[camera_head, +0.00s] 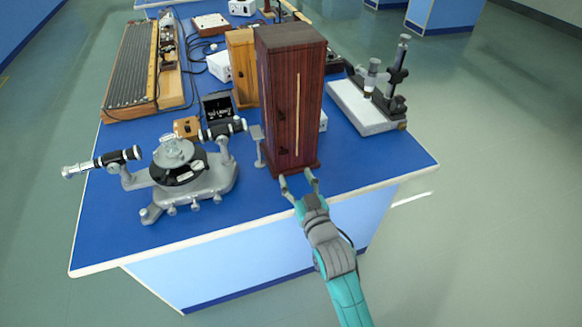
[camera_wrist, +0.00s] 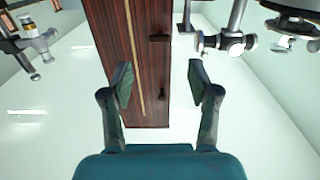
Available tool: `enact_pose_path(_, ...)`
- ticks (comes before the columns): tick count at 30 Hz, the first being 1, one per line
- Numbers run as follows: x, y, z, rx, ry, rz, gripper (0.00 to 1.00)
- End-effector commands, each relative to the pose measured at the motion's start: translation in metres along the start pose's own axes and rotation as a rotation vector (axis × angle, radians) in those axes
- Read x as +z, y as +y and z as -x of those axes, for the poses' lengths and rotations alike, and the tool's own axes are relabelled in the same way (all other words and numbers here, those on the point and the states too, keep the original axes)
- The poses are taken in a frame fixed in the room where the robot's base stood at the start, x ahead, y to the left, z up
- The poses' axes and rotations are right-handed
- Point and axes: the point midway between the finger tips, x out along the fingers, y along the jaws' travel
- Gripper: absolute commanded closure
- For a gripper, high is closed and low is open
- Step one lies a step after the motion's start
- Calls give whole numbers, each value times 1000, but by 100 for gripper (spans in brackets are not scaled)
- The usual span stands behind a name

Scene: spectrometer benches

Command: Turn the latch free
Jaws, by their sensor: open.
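The tall dark red wooden cabinet (camera_head: 300,85) stands upright near the front edge of the blue bench. Its narrow door bears a low black latch piece (camera_head: 283,151) and a thin dark handle-like piece (camera_head: 281,115) above it. In the wrist view, which looks upside down, the cabinet (camera_wrist: 118,20) fills the middle. There the latch piece (camera_wrist: 160,38) lies crosswise, and the other piece (camera_wrist: 162,95) runs lengthwise. My gripper (camera_head: 297,178) is open and empty in front of the cabinet's foot. Its fingers (camera_wrist: 160,80) are spread, with no visible contact.
A grey spectrometer (camera_head: 190,175) stands left of the cabinet, with a small stand (camera_head: 259,148) close beside the door. A microscope on a pale base (camera_head: 362,108) is to the right. A lighter wooden box (camera_head: 243,65) stands behind. The front right bench corner (camera_head: 395,168) is clear.

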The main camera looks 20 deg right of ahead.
Motion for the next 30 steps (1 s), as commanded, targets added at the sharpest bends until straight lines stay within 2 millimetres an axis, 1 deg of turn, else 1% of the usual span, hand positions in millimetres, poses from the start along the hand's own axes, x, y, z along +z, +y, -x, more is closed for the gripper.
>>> enact_pose_path(1, 1, 0, 7, 0, -2, 0, 40)
enact_pose_path(6, 1, 0, 21, 0, -1, 0, 40)
enact_pose_path(11, 0, 0, 25, 0, 0, 0, 40)
enact_pose_path(26, 1, 0, 26, 0, -1, 0, 40)
enact_pose_path(29, 8, 0, 36, 0, -9, 0, 40)
enact_pose_path(30, 13, 0, 43, 0, -14, 0, 40)
